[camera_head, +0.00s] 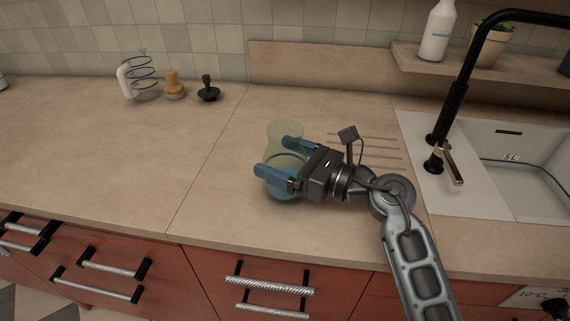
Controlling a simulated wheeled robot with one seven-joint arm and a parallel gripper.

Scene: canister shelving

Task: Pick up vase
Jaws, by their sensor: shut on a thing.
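The vase (285,133) is a translucent greenish glass vessel with a flared rim. It stands upright on or just over the counter, left of the sink; I cannot tell whether its base touches the counter. My gripper (278,159) comes from the right with its two blue fingers on either side of the vase's body. It is shut on the vase. The fingers and the gripper body hide part of the vase's middle and right side.
The countertop (130,150) is clear to the left. A wire whisk-like item (140,75), a wooden tool (174,86) and a black tamper (208,88) stand at the back. The sink (520,150), black faucet (455,100) and shelf with a white bottle (437,32) are right.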

